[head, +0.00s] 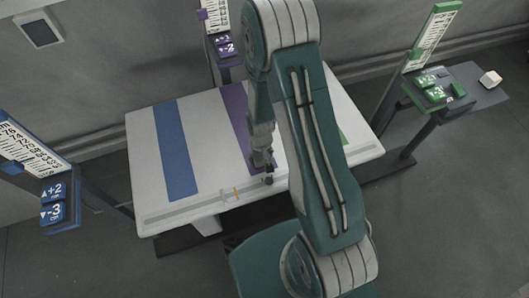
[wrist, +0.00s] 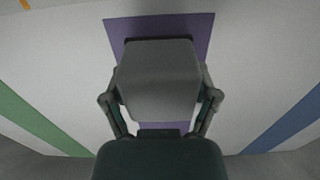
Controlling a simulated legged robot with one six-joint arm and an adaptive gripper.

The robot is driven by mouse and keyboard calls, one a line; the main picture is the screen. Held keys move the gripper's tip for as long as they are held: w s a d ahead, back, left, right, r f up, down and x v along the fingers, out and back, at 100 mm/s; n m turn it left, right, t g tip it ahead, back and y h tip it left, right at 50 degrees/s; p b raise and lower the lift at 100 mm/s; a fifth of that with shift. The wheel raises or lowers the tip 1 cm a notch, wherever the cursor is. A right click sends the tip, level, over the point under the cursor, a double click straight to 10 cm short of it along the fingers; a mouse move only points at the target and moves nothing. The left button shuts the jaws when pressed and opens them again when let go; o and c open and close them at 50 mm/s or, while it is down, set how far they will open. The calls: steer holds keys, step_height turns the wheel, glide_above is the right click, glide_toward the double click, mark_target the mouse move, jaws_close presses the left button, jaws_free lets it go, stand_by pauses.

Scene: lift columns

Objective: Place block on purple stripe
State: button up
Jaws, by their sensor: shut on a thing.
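The purple stripe (head: 236,105) runs down the middle of the white table, partly hidden by my arm. It also shows in the wrist view (wrist: 160,24), behind the block. My gripper (head: 262,162) is over the near part of the stripe. In the wrist view my gripper (wrist: 160,82) is shut on a grey block (wrist: 158,72), its fingers on the block's left and right sides. The block lines up with the stripe in that view. I cannot tell whether it touches the table. In the head view the block cannot be made out clearly.
The white table (head: 205,140) also has a blue stripe (head: 175,150) at left and a green stripe (head: 343,136) at right, mostly behind my arm. Blue (head: 53,203), purple (head: 226,46) and green (head: 432,90) button panels surround it. A white cube (head: 489,79) sits at far right.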

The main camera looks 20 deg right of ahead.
steer(key=shift+a+f, duration=0.1)
steer(key=shift+f, duration=0.75)
steer(key=o, duration=1.2)
steer(key=shift+f, duration=0.1)
step_height(320, 180, up, 12)
steer(key=shift+r, duration=0.1)
steer(key=s+r+t, duration=0.2)
steer(key=s+r, duration=0.3)
steer(key=r, duration=0.5)
steer(key=s+r+t, duration=0.1)
steer(key=s+r, duration=0.4)
steer(key=r, duration=0.5)
steer(key=s+r+t, duration=0.2)
steer(key=s+r, duration=0.3)
steer(key=r, duration=0.4)
steer(key=shift+r+t, duration=0.3)
steer(key=shift+r, duration=0.1)
